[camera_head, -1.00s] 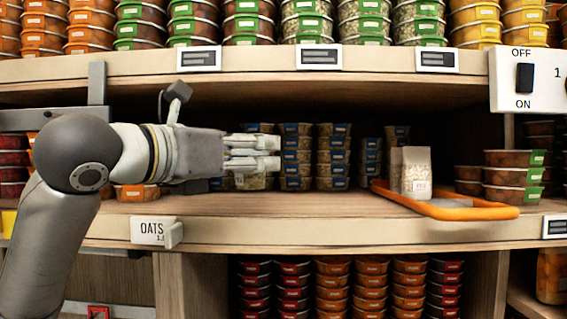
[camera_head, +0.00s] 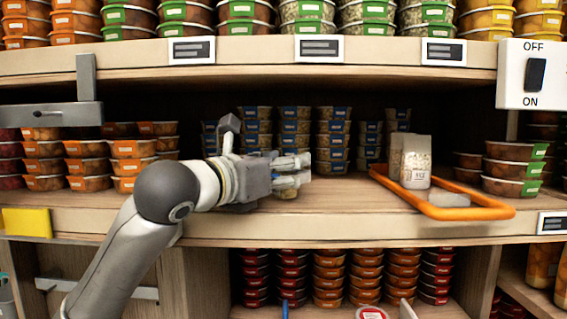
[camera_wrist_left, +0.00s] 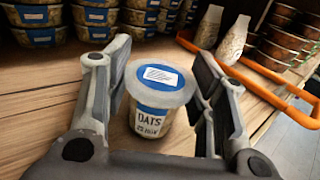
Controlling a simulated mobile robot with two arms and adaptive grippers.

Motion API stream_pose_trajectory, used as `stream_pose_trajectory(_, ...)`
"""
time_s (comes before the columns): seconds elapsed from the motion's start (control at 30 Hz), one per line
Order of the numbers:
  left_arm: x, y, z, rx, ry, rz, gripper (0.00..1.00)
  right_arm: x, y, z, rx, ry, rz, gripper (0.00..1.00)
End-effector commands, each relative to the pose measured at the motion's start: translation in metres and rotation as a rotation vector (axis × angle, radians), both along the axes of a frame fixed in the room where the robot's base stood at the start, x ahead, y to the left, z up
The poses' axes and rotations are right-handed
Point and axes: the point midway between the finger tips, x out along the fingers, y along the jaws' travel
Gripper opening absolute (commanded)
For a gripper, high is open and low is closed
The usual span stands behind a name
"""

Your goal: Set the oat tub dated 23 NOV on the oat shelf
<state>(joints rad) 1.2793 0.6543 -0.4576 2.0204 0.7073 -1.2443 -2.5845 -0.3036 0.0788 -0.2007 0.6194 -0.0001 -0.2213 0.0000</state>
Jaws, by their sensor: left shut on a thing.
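The oat tub (camera_wrist_left: 157,95) stands upright between my left gripper's fingers in the left wrist view. It has a blue lid with a white label, and its front reads OATS 23 NOV. My left gripper (camera_wrist_left: 160,90) is shut on it. In the head view my left gripper (camera_head: 303,172) is over the middle shelf (camera_head: 330,205), in front of stacked blue-labelled tubs (camera_head: 295,135). The OATS shelf sign is not visible now. My right gripper is not in view.
An orange tray (camera_head: 470,211) with clear oat pouches (camera_head: 414,165) stands to the right, partly over the shelf edge. Orange-labelled tubs (camera_head: 130,160) fill the left. A switch box (camera_head: 533,75) is at the right. Bare shelf lies between my gripper and the tray.

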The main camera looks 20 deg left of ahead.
Motion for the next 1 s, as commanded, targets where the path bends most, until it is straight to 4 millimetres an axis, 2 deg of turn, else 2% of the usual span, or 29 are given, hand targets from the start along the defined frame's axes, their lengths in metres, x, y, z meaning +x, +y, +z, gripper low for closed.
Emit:
stream_pose_trajectory(0.37, -0.0003, 0.0005, -0.0039, 0.001, -0.001, 0.001, 0.27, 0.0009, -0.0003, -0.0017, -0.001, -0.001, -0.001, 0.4)
stream_pose_trajectory(0.4, -0.0004, 0.0004, -0.0033, 0.0, -0.001, 0.001, 0.55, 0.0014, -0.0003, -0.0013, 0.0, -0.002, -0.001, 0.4)
stream_pose_trajectory(0.53, -0.0004, 0.0002, -0.0032, 0.0, -0.001, 0.001, 0.72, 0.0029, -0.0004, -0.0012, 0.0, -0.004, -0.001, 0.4)
stream_pose_trajectory(0.93, -0.0004, -0.0004, 0.0018, -0.002, -0.002, -0.001, 0.73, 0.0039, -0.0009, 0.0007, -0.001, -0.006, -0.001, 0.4)
stream_pose_trajectory(1.0, -0.0077, 0.0035, -0.001, 0.001, -0.004, 0.002, 0.73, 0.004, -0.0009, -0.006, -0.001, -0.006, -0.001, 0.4)
